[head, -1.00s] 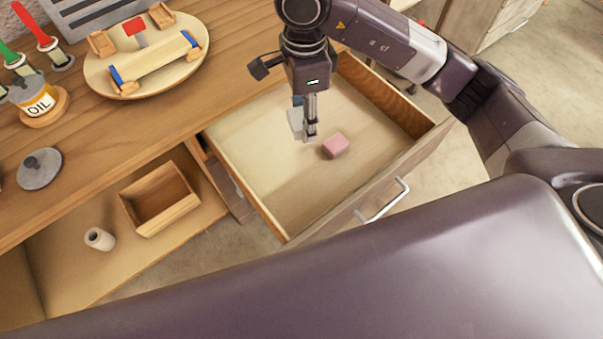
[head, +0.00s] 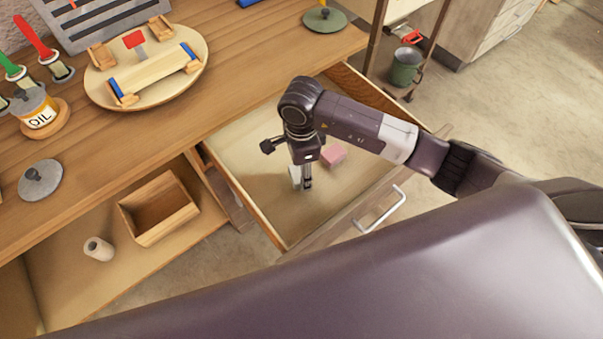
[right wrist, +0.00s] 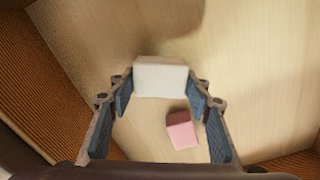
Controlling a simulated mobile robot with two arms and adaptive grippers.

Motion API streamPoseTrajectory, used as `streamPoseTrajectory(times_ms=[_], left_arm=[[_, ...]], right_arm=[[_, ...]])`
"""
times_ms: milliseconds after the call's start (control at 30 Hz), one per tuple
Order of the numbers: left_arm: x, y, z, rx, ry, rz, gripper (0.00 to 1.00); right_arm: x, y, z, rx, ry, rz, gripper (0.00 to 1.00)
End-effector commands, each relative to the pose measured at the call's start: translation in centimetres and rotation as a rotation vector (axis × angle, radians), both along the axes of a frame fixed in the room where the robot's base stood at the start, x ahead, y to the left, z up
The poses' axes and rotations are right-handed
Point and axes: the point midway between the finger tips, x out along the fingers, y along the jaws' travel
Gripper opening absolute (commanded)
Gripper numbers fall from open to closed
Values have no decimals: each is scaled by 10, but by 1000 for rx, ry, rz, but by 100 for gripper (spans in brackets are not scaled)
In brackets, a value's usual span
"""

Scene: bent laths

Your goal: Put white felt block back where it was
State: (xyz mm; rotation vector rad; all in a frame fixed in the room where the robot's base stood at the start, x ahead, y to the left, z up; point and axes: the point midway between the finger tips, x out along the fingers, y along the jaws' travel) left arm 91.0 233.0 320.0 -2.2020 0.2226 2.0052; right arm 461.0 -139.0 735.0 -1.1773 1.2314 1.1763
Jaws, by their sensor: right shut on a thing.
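The white felt block (head: 295,174) is between the fingers of my right gripper (head: 302,182), low inside the open drawer (head: 262,218). In the right wrist view the block (right wrist: 160,77) sits between the two blue-padded fingertips, and the gripper is shut on it. I cannot tell whether the block touches the drawer floor. A pink block (head: 336,152) lies on the drawer floor beside my gripper, apart from the white block; it also shows in the right wrist view (right wrist: 182,130). My left gripper is not in view.
The drawer's wooden walls surround my gripper, with a metal handle (head: 380,210) at its front. The drawer floor left of my gripper is clear. An empty wooden box (head: 160,212) and a white roll (head: 98,248) stand on the lower shelf.

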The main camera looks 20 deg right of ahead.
Motion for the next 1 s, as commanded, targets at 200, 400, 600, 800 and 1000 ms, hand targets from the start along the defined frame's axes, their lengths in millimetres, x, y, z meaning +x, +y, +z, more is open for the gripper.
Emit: streamPoseTrajectory(times_ms=[200, 400, 600, 800, 1000], left_arm=[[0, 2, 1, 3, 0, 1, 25], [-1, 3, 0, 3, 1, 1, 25], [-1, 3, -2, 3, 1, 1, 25], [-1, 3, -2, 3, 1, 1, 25], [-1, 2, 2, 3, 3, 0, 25]], right_arm=[[0, 0, -20, 0, 1, 0, 23], [0, 0, -21, 0, 0, 1, 23], [0, 0, -22, 0, 0, 1, 57], [0, 0, -22, 0, 0, 1, 63], [0, 0, -18, 0, 1, 0, 63]])
